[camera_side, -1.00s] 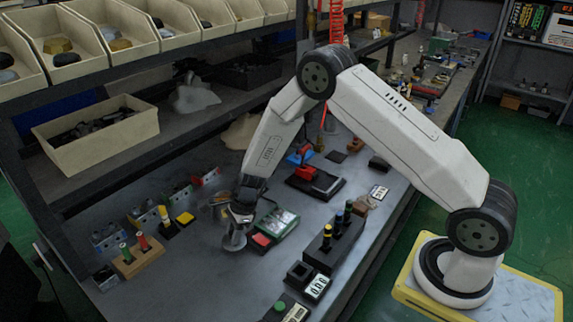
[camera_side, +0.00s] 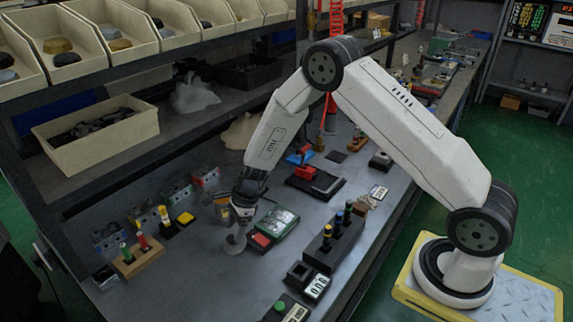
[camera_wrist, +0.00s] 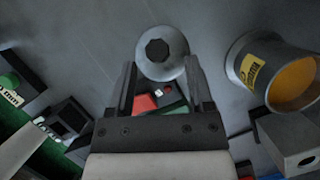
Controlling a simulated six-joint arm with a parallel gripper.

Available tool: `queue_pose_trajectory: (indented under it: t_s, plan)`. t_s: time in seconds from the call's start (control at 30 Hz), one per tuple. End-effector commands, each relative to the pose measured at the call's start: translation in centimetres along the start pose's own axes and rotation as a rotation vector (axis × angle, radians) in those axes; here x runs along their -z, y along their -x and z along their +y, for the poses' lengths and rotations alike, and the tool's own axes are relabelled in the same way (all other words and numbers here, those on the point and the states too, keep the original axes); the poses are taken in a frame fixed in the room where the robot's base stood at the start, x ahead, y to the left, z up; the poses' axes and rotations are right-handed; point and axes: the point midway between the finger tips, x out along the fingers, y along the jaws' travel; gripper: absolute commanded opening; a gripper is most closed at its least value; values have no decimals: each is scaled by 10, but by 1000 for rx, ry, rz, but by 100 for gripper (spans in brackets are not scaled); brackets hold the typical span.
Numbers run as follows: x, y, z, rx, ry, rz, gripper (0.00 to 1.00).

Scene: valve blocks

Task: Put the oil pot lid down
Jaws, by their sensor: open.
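The oil pot lid (camera_wrist: 163,54) is a round grey metal disc with a dark knob, just past and between the fingertips of my gripper (camera_wrist: 160,72) in the wrist view. In the side view the lid (camera_side: 236,244) is low over or on the grey bench, below my gripper (camera_side: 242,224); contact is unclear. My gripper is open, with a finger on each side. The oil pot (camera_wrist: 246,67), a grey cup with a yellow label and orange inside, stands uncovered to the right in the wrist view. In the side view it is partly hidden behind my gripper.
A black block with upright pegs (camera_side: 328,246) stands further right. A wooden peg block (camera_side: 138,262) is to the left. Bare bench (camera_side: 205,275) lies in front.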

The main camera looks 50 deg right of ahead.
Motion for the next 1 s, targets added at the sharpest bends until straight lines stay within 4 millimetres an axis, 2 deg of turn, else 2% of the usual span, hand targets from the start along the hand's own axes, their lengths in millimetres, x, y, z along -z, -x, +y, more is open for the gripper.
queue_pose_trajectory:
  t_s: [0.6,0.8,1.0]
  plan:
    - [0,83,0,2,0,-1,67]
    - [0,98,0,0,0,-1,67]
    - [0,102,0,0,1,0,67]
